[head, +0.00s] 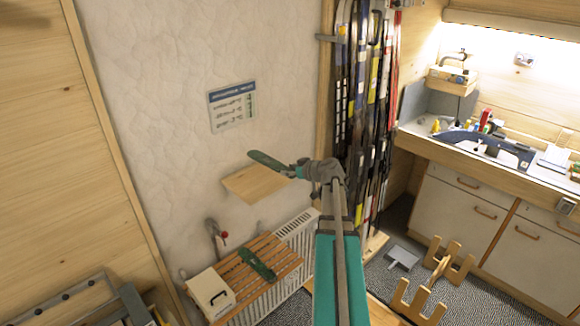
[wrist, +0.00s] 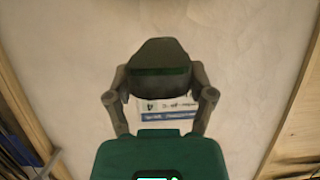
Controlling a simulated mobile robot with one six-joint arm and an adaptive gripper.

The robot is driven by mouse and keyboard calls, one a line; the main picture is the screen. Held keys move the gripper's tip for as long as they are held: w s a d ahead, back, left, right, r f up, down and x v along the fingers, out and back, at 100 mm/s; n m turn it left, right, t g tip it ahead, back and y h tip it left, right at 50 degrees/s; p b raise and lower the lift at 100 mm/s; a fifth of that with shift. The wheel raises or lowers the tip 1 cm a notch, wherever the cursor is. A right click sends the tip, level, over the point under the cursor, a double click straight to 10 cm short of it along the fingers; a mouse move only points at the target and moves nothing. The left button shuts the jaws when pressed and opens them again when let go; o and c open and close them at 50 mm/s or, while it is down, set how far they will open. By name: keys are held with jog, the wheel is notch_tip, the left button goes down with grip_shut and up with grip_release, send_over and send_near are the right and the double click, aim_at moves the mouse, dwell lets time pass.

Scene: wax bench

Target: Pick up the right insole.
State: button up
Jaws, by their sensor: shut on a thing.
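A green insole (head: 266,160) is held out to the left by my gripper (head: 298,171), in front of the pale wall. In the wrist view the insole (wrist: 160,67) shows end-on as a dark green shape between the two fingers of my gripper (wrist: 160,88). My gripper is shut on it. A second green insole (head: 257,264) lies on the slatted wooden rack (head: 278,254) below, clear of my gripper. The frames do not show which of the two is the right one.
A small wooden shelf (head: 255,184) is on the wall just below the held insole. A white box (head: 211,293) sits on the rack above the radiator (head: 299,228). Skis (head: 358,120) stand to the right of my gripper. A workbench (head: 470,163) is at far right.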

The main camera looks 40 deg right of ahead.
jog(key=s+a+r+p, duration=0.3)
jog(key=s+a+r, duration=0.1)
jog(key=s, duration=0.3)
jog(key=shift+s+a, duration=0.2)
jog(key=shift+a, duration=0.5)
